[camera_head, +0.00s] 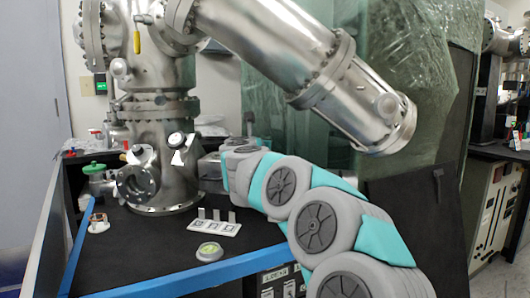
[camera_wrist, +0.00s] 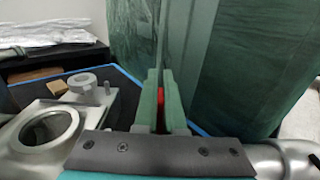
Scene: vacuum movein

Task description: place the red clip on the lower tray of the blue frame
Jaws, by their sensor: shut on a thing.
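In the wrist view, my gripper (camera_wrist: 160,92) is shut on the red clip (camera_wrist: 160,98); only a small red strip shows between the green fingers. The blue frame (camera_head: 190,278) edges a black tray-like surface (camera_head: 125,255) in front of me. Its blue edge also shows in the wrist view (camera_wrist: 128,76). Which level is the lower tray, I cannot tell. The clip is held in the air near the right side of this surface.
A large steel chamber (camera_head: 160,165) stands on the black surface. Green plastic sheeting (camera_head: 400,80) hangs behind. The front left surface is clear.

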